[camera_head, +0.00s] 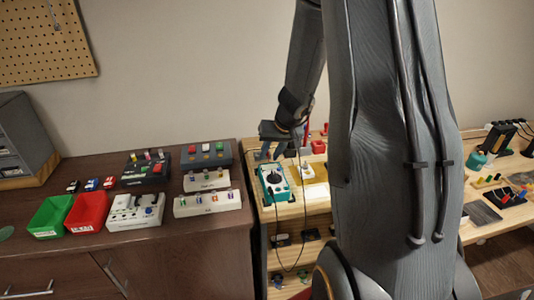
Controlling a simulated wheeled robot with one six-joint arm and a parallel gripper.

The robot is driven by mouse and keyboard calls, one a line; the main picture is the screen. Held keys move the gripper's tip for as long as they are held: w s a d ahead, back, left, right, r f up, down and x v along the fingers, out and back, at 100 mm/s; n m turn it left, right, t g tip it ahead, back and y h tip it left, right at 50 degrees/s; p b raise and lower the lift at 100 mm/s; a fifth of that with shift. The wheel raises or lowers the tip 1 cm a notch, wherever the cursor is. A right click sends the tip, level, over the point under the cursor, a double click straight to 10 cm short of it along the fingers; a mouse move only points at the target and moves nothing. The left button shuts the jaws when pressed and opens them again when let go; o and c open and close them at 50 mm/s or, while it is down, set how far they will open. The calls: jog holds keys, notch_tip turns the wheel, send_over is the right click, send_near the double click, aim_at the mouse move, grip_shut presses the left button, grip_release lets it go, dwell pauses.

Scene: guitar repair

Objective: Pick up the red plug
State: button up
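My gripper (270,154) points down over the left end of the light wooden bench, just above a teal device with a black knob (273,182). Its two fingers look apart with nothing seen between them.
A green bin (50,217) and a red bin (88,213) stand at the front of the dark cabinet (190,255), with several switch and button boxes behind and beside them. A cable hangs near my gripper. My arm hides the middle of the bench. A pegboard (45,40) is on the wall.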

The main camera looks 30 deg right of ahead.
jog(key=shift+f, duration=0.15)
grip_shut()
dwell(0.4)
